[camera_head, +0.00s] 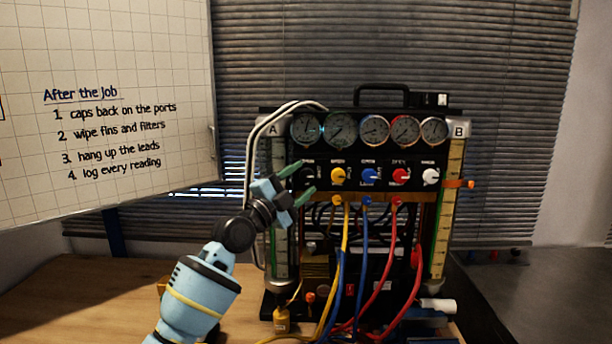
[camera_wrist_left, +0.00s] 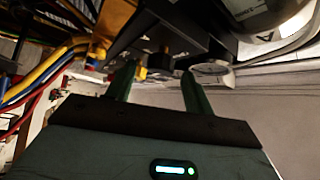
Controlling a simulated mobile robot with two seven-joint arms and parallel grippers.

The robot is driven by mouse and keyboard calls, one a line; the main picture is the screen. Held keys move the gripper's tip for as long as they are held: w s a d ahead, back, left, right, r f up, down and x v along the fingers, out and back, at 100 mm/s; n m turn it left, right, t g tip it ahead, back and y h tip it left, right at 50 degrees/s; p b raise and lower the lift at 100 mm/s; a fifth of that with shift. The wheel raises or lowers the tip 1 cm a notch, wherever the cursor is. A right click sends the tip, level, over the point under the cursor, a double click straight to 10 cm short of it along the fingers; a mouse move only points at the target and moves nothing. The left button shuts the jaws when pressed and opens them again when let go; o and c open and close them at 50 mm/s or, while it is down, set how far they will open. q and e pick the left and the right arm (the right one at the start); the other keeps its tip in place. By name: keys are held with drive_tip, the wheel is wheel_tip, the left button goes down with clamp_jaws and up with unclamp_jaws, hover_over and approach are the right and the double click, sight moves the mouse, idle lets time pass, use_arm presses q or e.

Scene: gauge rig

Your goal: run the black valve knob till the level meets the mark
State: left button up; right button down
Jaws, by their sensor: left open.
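The gauge rig (camera_head: 375,150) stands on the wooden bench, with a row of knobs below its dials. My left gripper (camera_head: 301,182) is open at the left end of the row, its green fingers one above the other in front of the panel. The black valve knob (camera_head: 308,172) is mostly hidden by the fingers. In the left wrist view, a dark knob (camera_wrist_left: 160,62) shows between and beyond the open fingertips (camera_wrist_left: 158,80); contact cannot be told. Sight tube B (camera_head: 450,205) has an orange marker (camera_head: 460,184) on its upper part. Tube A (camera_head: 279,225) is partly covered by my gripper.
Yellow (camera_head: 338,175), blue (camera_head: 369,175), red (camera_head: 401,176) and white (camera_head: 431,176) knobs continue the row. Yellow, blue and red hoses (camera_head: 375,270) hang below. A whiteboard (camera_head: 105,110) stands at the left. The bench (camera_head: 80,295) is clear at the left.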

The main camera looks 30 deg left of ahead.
sight(307, 175)
use_arm(q)
drive_tip(key=shift+x, duration=1.4)
